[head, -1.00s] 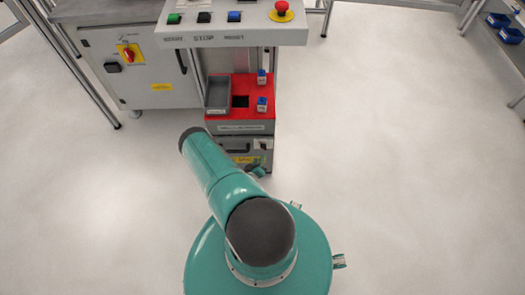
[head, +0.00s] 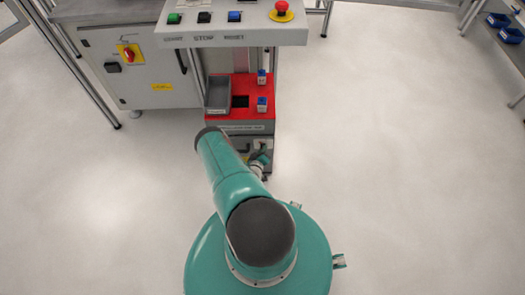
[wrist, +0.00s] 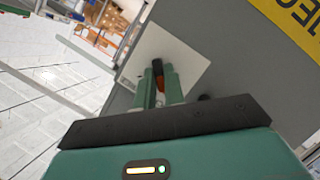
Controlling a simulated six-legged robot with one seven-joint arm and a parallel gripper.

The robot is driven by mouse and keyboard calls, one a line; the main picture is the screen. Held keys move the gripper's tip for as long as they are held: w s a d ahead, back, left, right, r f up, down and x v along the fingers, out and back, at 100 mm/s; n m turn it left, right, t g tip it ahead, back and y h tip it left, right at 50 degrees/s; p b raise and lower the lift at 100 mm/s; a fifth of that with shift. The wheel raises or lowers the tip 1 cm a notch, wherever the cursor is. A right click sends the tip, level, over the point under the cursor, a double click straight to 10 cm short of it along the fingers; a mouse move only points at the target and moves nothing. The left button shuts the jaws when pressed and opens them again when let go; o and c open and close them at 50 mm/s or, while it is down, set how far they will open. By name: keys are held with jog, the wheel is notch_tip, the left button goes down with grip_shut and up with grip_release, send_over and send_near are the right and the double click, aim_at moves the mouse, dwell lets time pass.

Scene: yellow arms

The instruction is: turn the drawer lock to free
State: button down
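The drawer lock shows in the wrist view as a dark knob with an orange-red part (wrist: 158,72) on a white plate (wrist: 185,55) on the grey drawer front (wrist: 235,70). My gripper (wrist: 160,80) points at the lock, with one teal finger on each side of the knob. The knob fills most of the narrow gap, and I cannot tell whether the fingers press on it. In the head view my gripper (head: 261,158) is at the right side of the drawer front, just by the white lock plate (head: 261,143). My arm hides part of the drawer.
A red top (head: 240,125) with a grey tray (head: 218,97) and two small blue-and-white blocks (head: 262,104) sits above the drawer. A button panel (head: 235,32) overhangs it. A grey cabinet (head: 150,75) stands to the left. The floor to the right is clear.

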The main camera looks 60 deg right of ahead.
jog(key=shift+m, duration=0.3)
jog(key=m+t+y, duration=0.1)
jog(key=m+t, duration=0.1)
jog(key=m, duration=0.2)
jog(key=m+t+y, duration=0.1)
jog(key=m+t, duration=0.1)
jog(key=m, duration=0.2)
jog(key=s+m+t+y, duration=0.1)
jog(key=m+t, duration=0.2)
jog(key=shift+d+m+y, duration=0.25)
jog(key=shift+m+y, duration=0.15)
dwell(0.5)
jog(key=shift+t, duration=0.3)
jog(key=c, duration=1.5)
grip_release()
